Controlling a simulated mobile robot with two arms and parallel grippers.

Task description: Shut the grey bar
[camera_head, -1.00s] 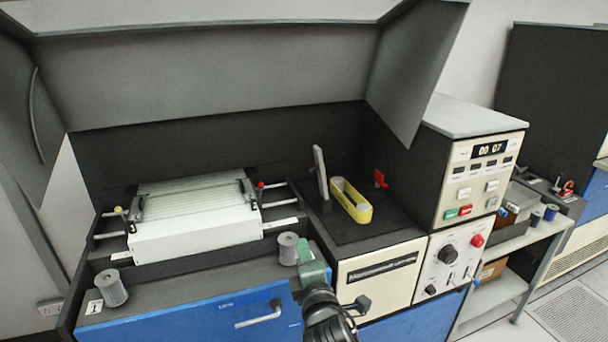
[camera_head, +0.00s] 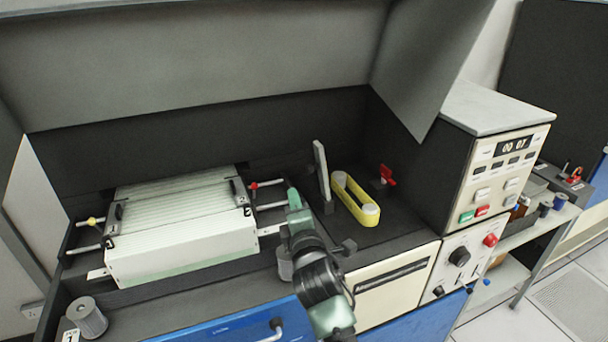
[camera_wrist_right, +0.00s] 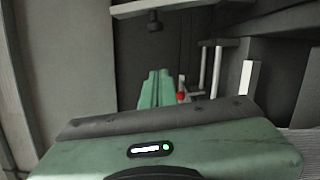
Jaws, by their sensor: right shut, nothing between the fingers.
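The grey bar (camera_head: 322,170) is a flat light-grey piece standing nearly upright on the dark top, just left of a yellow loop-shaped part (camera_head: 355,197). My right gripper (camera_head: 293,197) is shut and empty. In the head view its green fingertips show left of the bar's lower part, with a gap between them in the picture; the depth gap is hard to tell. In the right wrist view the shut fingers (camera_wrist_right: 157,90) point ahead, beside a small red knob (camera_wrist_right: 181,97). I cannot surely pick out the bar there. My left gripper is not in view.
A white card stack (camera_head: 180,235) lies between rails at the left. A red lever (camera_head: 386,175) stands right of the yellow part. A control box (camera_head: 495,175) rises at the right. A grey spool (camera_head: 88,318) stands at the front left, and a dark hood hangs above.

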